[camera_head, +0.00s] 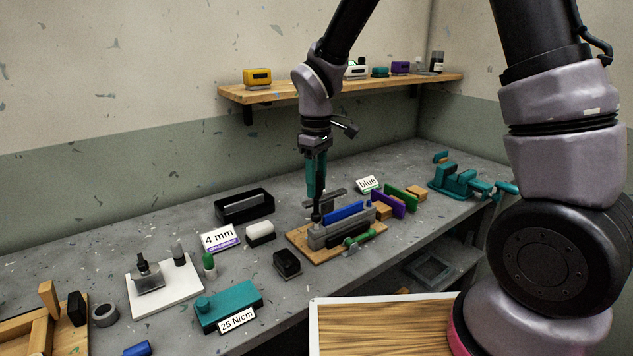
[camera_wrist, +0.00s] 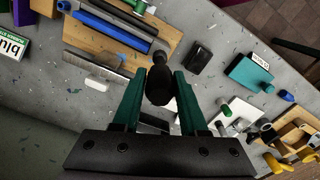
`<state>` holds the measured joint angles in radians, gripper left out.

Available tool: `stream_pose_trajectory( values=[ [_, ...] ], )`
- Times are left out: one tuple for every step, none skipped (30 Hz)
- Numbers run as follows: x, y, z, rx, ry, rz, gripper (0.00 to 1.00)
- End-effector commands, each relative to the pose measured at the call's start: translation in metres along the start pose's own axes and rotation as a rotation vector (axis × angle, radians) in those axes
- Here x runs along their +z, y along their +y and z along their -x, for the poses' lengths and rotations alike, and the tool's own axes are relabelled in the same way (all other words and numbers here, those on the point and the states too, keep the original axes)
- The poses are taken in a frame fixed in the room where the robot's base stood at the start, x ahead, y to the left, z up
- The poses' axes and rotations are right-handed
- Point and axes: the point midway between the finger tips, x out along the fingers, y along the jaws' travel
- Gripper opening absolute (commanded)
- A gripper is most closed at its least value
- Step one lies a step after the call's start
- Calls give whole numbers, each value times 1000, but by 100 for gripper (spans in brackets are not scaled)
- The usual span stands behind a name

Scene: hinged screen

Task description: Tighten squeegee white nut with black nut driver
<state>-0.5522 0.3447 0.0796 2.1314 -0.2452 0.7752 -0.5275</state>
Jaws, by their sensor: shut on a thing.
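My gripper (camera_head: 316,188) has teal fingers that also show in the wrist view (camera_wrist: 158,88). It is shut on the black nut driver (camera_wrist: 159,80), which hangs about upright between the fingers. The driver's dark lower end (camera_head: 316,214) is close to the left end of the grey and blue squeegee assembly (camera_head: 340,228); I cannot tell whether they touch. The assembly lies on a wooden board (camera_head: 300,240) and shows at the top of the wrist view (camera_wrist: 115,25). I cannot make out the white nut for certain. A green-handled tool (camera_head: 358,240) lies at the assembly's front.
A grey bar (camera_wrist: 110,75) lies behind the board. A black tray (camera_head: 244,206), a black block (camera_head: 287,263) and a teal device (camera_head: 228,303) stand left of it. Coloured pieces (camera_head: 398,200) and a teal vise (camera_head: 455,182) stand right. A wooden shelf (camera_head: 340,92) hangs behind.

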Motion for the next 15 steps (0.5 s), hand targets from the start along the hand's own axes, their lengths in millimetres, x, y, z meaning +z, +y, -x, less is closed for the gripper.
stream_pose_trajectory(
  values=[
    [0, 0, 0, 0, 0, 0, 0],
    [0, 0, 0, 0, 0, 0, 0],
    [0, 0, 0, 0, 0, 0, 0],
    [0, 0, 0, 0, 0, 1, 0],
    [0, 0, 0, 0, 0, 1, 0],
    [0, 0, 0, 0, 0, 0, 0],
    [0, 0, 0, 0, 0, 0, 0],
    [0, 0, 0, 0, 0, 0, 0],
    [0, 0, 0, 0, 0, 0, 0],
    [0, 0, 0, 0, 0, 0, 0],
    [0, 0, -1, 0, 0, 0, 0],
    [0, 0, -1, 0, 0, 0, 0],
    [0, 0, -2, 0, 0, 0, 0],
    [0, 0, -3, 0, -1, 0, 0],
    [0, 0, -4, 0, -1, 0, 0]
  ],
)
